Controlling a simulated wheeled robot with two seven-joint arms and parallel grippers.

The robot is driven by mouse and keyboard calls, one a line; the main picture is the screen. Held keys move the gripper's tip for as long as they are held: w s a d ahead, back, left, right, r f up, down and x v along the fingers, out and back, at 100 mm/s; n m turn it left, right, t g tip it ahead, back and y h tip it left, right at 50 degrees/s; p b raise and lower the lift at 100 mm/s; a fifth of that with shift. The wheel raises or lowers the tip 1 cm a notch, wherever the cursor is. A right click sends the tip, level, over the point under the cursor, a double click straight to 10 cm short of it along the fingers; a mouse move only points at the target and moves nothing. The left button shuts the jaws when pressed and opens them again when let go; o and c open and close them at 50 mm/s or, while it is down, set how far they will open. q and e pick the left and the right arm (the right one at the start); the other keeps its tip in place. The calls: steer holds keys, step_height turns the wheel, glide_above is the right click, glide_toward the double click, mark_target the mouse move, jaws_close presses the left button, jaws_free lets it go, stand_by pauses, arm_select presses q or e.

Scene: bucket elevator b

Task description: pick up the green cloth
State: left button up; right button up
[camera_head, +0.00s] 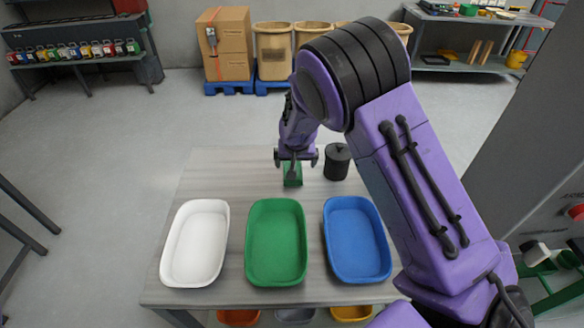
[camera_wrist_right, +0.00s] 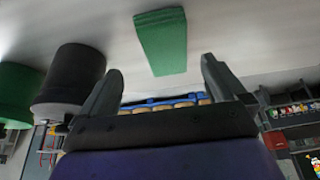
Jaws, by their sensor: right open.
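The green cloth (camera_head: 292,180) looks like a small folded block on the grey table, behind the green tray. In the right wrist view the green cloth (camera_wrist_right: 162,42) lies ahead of the fingers, between their lines. My right gripper (camera_head: 294,166) is just above and behind the cloth in the head view and partly covers it. In the wrist view the right gripper (camera_wrist_right: 162,70) has its two fingers wide apart with nothing between them. I cannot tell the exact gap to the cloth. My left gripper is not in view.
A black lidded canister (camera_head: 337,163) stands right of the cloth, close to the gripper. White (camera_head: 195,243), green (camera_head: 276,242) and blue (camera_head: 356,240) trays line the front of the table (camera_head: 215,170). The table's back left is clear. Cardboard boxes (camera_head: 226,45) stand by the far wall.

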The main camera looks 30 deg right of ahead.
steer(key=shift+p+x, duration=0.7)
steer(key=shift+x, duration=0.15)
steer(key=w+f, duration=0.1)
steer(key=f, duration=0.1)
steer(key=w+f, duration=0.1)
steer(key=shift+w+d+f, duration=0.15)
steer(key=shift+w+f, duration=0.05)
steer(key=shift+f, duration=0.2)
steer(key=shift+w+d+f, duration=0.1)
steer(key=shift+d+f, duration=0.05)
steer(key=shift+f, duration=0.1)
steer(key=shift+s+r, duration=0.25)
steer(key=shift+s, duration=0.2)
steer(key=c, duration=0.5)
steer(key=shift+w, duration=0.15)
steer(key=c, duration=0.6)
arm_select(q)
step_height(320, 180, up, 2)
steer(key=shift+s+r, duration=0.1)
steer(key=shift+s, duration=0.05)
